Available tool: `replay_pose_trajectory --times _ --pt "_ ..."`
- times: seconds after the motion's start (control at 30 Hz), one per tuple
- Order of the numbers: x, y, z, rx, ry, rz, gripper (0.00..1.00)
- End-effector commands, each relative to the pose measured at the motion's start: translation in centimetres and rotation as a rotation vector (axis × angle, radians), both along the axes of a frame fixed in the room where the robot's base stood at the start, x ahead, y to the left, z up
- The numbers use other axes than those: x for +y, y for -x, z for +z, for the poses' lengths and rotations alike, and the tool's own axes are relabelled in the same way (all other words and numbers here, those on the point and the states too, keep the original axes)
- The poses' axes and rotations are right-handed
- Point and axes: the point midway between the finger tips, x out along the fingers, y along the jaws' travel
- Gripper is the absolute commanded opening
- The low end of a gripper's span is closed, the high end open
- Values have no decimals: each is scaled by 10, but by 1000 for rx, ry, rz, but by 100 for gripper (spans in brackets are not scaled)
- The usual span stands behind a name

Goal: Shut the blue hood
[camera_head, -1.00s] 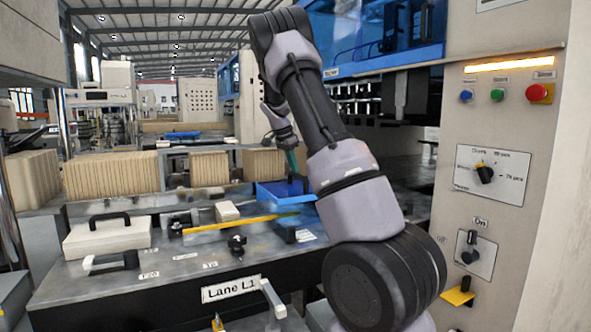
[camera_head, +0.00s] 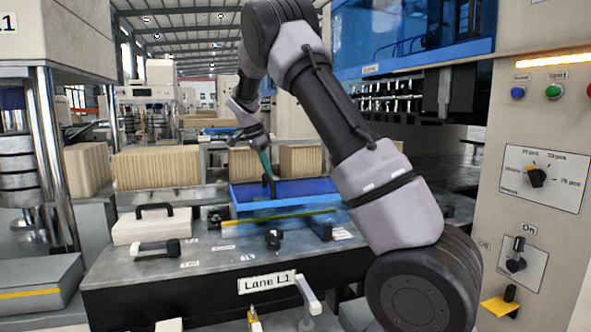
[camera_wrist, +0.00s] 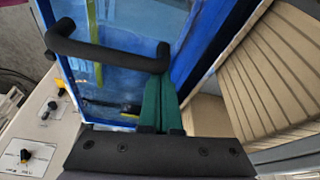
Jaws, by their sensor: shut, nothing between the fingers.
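The blue hood (camera_head: 318,188) is a blue-framed, see-through panel on the Lane L1 bench, behind a yellow-edged strip. It also fills the upper left of the wrist view (camera_wrist: 130,58). How far it stands open I cannot tell. Its black bar handle (camera_wrist: 100,52) crosses the hood in the wrist view. My gripper (camera_head: 266,170) reaches down to the hood from the back left. Its green fingers (camera_wrist: 161,90) are shut and empty, with their tips right at the handle's right end. Whether they touch it I cannot tell.
Stacks of tan board (camera_head: 155,167) stand behind the bench. A white lidded box (camera_head: 152,226) sits left of the hood. A control panel (camera_head: 541,180) rises at the right. A larger blue guard (camera_head: 415,35) hangs above. A grey press column (camera_head: 55,160) stands at the left.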

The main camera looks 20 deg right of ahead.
Motion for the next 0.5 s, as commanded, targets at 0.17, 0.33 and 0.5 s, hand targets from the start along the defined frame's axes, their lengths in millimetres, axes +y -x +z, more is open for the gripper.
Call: replay_pose_trajectory --times 0.17,0.33,0.5 --pt "48 0 -1 0 1 3 0" --pt "77 0 -1 1 0 2 0" --pt "91 0 0 0 0 -1 0"
